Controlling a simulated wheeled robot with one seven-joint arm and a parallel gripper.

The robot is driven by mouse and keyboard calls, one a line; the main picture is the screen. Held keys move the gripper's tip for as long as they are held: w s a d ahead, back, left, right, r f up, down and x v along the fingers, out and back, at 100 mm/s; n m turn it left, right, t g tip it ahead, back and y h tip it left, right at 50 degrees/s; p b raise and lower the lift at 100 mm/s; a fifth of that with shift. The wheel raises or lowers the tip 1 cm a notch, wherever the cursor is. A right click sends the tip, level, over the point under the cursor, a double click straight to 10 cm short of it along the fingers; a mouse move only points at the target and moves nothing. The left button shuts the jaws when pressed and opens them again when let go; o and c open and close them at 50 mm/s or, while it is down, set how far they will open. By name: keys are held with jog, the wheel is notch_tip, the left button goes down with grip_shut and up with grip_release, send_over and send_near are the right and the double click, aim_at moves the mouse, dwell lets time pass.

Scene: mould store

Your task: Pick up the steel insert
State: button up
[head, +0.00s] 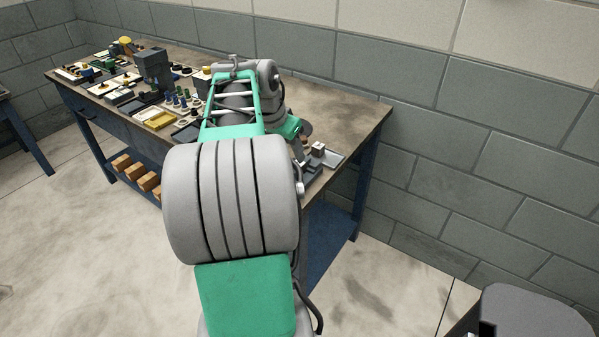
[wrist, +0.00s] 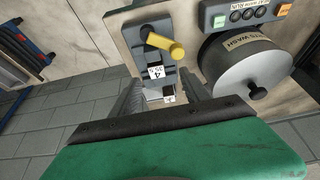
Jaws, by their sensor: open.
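My gripper (wrist: 162,82) is open in the wrist view, its two grey fingers apart. Between and beyond them is a grey stepped block or holder (wrist: 143,57) with a white label marked 4. A small white-and-dark piece (wrist: 169,93) sits at its near end, between the fingers. I cannot tell which of these is the steel insert. No contact between fingers and pieces shows. In the head view, my arm hides the gripper; small steel-coloured blocks (head: 318,148) show at the bench's near right end.
A round grey drum labelled WASH (wrist: 247,68) stands close to the right finger, with a button panel (wrist: 246,14) behind it. The workbench (head: 345,105) has bare top at its far right. Trays, small parts and a grey machine (head: 153,68) crowd its left.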

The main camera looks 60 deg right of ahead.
aim_at(297, 164)
jog(key=x, duration=0.5)
jog(key=s+x, duration=0.1)
jog(key=x, duration=0.1)
jog(key=shift+d+f, duration=0.2)
jog(key=shift+f, duration=0.1)
jog(key=shift+w+r, duration=0.1)
grip_shut()
